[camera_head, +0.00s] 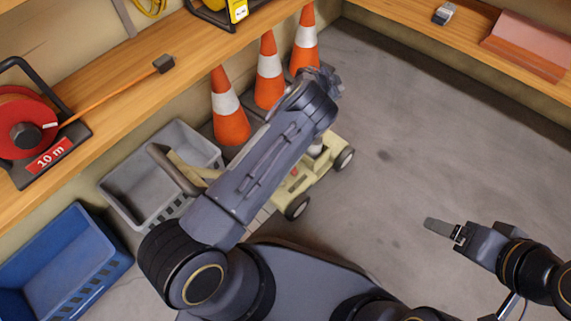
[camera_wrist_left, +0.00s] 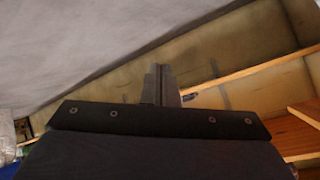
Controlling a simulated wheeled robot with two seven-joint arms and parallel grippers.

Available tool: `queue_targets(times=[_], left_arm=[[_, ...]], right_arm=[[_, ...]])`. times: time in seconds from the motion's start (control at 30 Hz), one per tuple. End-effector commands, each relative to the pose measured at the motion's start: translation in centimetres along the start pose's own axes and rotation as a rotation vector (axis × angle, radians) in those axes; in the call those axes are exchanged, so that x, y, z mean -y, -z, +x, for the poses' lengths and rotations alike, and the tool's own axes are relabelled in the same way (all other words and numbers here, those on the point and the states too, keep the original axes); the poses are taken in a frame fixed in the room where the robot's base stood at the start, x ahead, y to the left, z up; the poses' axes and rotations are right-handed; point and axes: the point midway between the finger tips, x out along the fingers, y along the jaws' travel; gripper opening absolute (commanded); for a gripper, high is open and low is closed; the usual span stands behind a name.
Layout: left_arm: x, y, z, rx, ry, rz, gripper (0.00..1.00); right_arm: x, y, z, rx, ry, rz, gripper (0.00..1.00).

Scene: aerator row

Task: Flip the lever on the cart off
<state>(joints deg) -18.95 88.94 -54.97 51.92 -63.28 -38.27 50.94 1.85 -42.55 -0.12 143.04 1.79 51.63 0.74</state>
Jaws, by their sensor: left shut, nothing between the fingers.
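The cream cart (camera_head: 325,150) with dark wheels stands on the floor in the head view, largely covered by my left arm. A small red part shows on it beside the arm, but I cannot tell whether it is the lever. My left gripper (camera_head: 328,82) is beyond the cart, near the cones. In the left wrist view its fingers (camera_wrist_left: 161,84) are shut and empty, with neither cart nor lever in sight. My right gripper (camera_head: 442,229) is at the lower right over the floor, apart from the cart; its opening is unclear.
Orange and white cones (camera_head: 229,105) stand along the shelf left of my left gripper. A grey crate (camera_head: 125,185) and a blue crate (camera_head: 65,265) are on the left. A wooden shelf (camera_head: 115,95) holds a red cable reel (camera_head: 25,125). Floor right of the cart is clear.

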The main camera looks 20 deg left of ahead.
Motion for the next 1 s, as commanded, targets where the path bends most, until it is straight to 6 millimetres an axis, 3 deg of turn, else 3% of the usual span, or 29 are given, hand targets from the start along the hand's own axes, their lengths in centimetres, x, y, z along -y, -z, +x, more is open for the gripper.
queue_targets(times=[0.03, 0.1, 0.17, 0.23, 0.33, 0.4, 0.5, 0.53, 0.6, 0.7, 1.0], left_arm=[[2.3, -0.6, -1.1, 0.015, 0.117, -0.237, 0.00], [4.9, -2.5, -2.9, 0.031, 0.290, -0.608, 0.00], [6.2, -5.0, -4.9, 0.045, 0.440, -0.945, 0.00], [6.3, -8.5, -7.6, 0.062, 0.626, -1.360, 0.00], [3.0, -13.3, -11.7, 0.099, 0.910, -1.959, 0.00], [-1.0, -15.7, -14.2, 0.138, 1.116, -2.334, 0.00], [-7.1, -16.8, -16.9, 0.213, 1.398, -2.749, 0.00], [-8.7, -16.7, -17.5, -0.226, -1.410, 2.718, 0.00], [-11.8, -16.3, -18.6, -0.241, -1.353, 2.492, 0.00], [-14.5, -15.7, -19.5, -0.256, -1.308, 2.297, 0.00], [-16.3, -17.0, -18.6, -0.259, -1.293, 2.226, 0.00]], right_arm=[[0.2, 0.2, -0.3, 0.000, 0.000, 0.000, 0.77], [0.3, 0.3, -0.6, 0.000, 0.000, 0.000, 0.77], [0.4, 0.4, -0.8, 0.000, 0.000, 0.000, 0.77], [0.5, 0.6, -1.1, 0.000, 0.000, 0.000, 0.77], [0.7, 0.7, -1.5, 0.000, 0.000, 0.000, 0.77], [0.8, 0.8, -1.7, 0.000, 0.000, 0.000, 0.77], [0.9, 1.0, -1.9, 0.000, 0.000, 0.000, 0.77], [0.9, 1.0, -2.0, 0.000, 0.000, 0.000, 0.77], [0.9, 1.1, -2.1, 0.000, 0.000, 0.000, 0.77], [1.0, 1.1, -2.1, 0.000, 0.000, 0.000, 0.77], [0.5, 0.6, -1.2, 0.000, 0.000, 0.000, 0.77]])
